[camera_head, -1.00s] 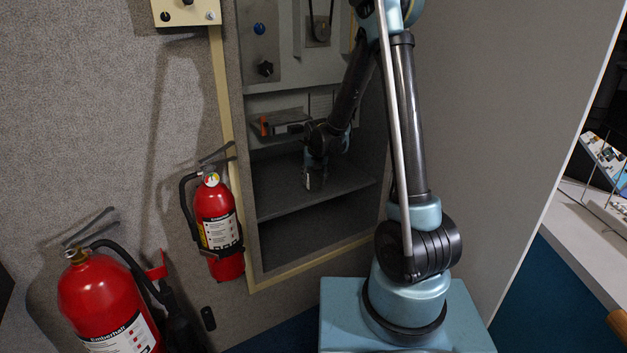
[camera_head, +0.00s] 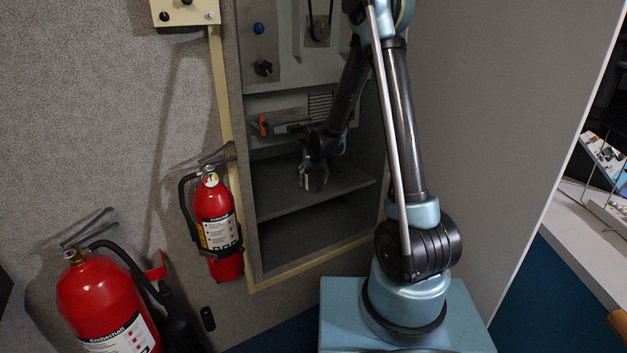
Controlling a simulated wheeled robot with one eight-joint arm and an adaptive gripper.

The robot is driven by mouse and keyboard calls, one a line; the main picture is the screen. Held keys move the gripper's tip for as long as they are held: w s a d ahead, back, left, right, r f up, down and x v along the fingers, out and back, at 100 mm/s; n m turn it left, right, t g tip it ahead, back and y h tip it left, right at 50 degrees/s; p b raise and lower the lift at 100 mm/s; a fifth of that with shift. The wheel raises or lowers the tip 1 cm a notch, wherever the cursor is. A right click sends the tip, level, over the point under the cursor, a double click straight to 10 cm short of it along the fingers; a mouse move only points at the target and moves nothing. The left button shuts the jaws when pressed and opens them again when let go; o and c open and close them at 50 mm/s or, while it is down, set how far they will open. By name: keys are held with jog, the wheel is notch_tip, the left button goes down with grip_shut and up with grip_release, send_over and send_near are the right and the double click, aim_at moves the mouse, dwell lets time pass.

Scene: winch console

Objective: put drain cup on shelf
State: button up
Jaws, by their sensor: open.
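The shelf (camera_head: 350,186) is a flat grey board inside the open console recess, with a dark space under it. My gripper (camera_head: 313,178) reaches down into the recess, with its light fingertips low over the middle of the shelf. A dark grey rounded shape shows right at the fingers. It may be the drain cup, but it is too small and dark to tell it from the gripper. The jaws are open. Whether anything touches the fingers or stands on the shelf there cannot be made out.
An orange piece (camera_head: 263,125) sits on a narrow ledge above the shelf. Knobs, including a blue knob (camera_head: 259,28), are on the panel above. A small fire extinguisher (camera_head: 217,229) hangs left of the recess, and a larger fire extinguisher (camera_head: 97,300) is lower left.

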jog(key=shift+r, duration=0.15)
jog(key=shift+s+r, duration=0.3)
jog(key=shift+r, duration=0.35)
jog(key=r, duration=0.1)
jog(key=s+r, duration=0.2)
jog(key=shift+s+d+r, duration=0.1)
jog(key=shift+s+d, duration=0.05)
jog(key=shift+d, duration=0.15)
jog(key=s+d, duration=0.2)
jog(key=s, duration=0.8)
jog(key=s+d+r+m+g, duration=0.1)
jog(key=s+d+r+m, duration=0.6)
jog(key=s+d+m, duration=1.1)
jog(key=s+m, duration=0.3)
jog(key=m, duration=0.5)
jog(key=s+d+f+m+g, duration=0.1)
jog(key=s+d+m, duration=0.2)
jog(key=m, duration=0.9)
jog(key=s, duration=0.3)
jog(key=shift+s+d+h, duration=0.4)
